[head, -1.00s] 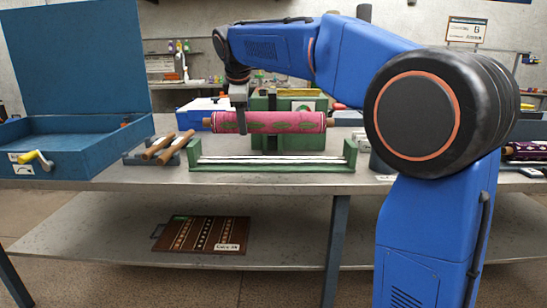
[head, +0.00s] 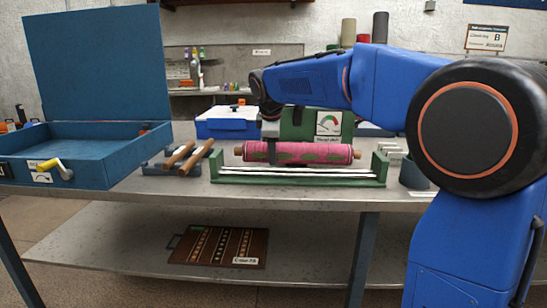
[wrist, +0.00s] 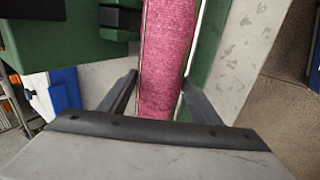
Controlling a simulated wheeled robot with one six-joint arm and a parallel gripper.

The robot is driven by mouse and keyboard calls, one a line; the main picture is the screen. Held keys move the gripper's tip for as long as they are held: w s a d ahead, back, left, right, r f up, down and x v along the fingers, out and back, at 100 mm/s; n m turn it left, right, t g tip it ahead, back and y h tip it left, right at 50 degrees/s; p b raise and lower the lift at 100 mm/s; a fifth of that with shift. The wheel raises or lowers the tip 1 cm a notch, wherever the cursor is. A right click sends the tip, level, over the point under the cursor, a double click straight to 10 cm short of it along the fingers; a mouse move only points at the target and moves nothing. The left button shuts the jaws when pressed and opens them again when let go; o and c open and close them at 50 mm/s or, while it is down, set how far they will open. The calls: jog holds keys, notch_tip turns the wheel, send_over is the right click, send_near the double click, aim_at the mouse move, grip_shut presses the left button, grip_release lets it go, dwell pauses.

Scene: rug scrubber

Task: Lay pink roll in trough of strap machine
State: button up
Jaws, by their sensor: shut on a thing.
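The pink roll (head: 313,153) has green patches and brown wooden ends and lies level across the head view. My gripper (head: 271,152) comes down from above and is shut on it left of its middle. In the wrist view the pink roll (wrist: 166,45) runs between my two fingers (wrist: 160,85). The trough of the strap machine (head: 375,178) is a long green frame with upright ends and pale rails. The roll is low over it, between its ends, and I cannot tell whether it touches. The green machine body (head: 340,125) with a dial stands behind.
An open blue case (head: 90,150) with a yellow crank stands at the left. Two wooden-handled rods (head: 187,157) lie on a rack beside the trough. A blue and white box (head: 225,122) is behind. A dark cup (head: 412,174) stands to the right. A patterned board (head: 220,246) lies on the lower shelf.

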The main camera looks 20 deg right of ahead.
notch_tip(320, 180, down, 3)
jog(key=shift+r, duration=0.1)
jog(key=o, duration=1.6)
jog(key=v, duration=1.2)
jog(key=s+d+f+m, duration=0.2)
jog(key=s+f, duration=0.2)
jog(key=s, duration=0.3)
jog(key=s+d+f+m+y, duration=0.1)
jog(key=s+d+f+m, duration=0.2)
jog(key=s, duration=0.4)
jog(key=s+d+f+m, duration=0.2)
jog(key=s+f, duration=0.2)
jog(key=s, duration=0.2)
jog(key=s+d+f+m+y, duration=0.1)
jog(key=s+f+m, duration=0.6)
jog(key=s+f, duration=0.9)
jog(key=shift+s+d+g, duration=0.4)
jog(key=shift+s+d, duration=0.1)
jog(key=shift+s, duration=0.45)
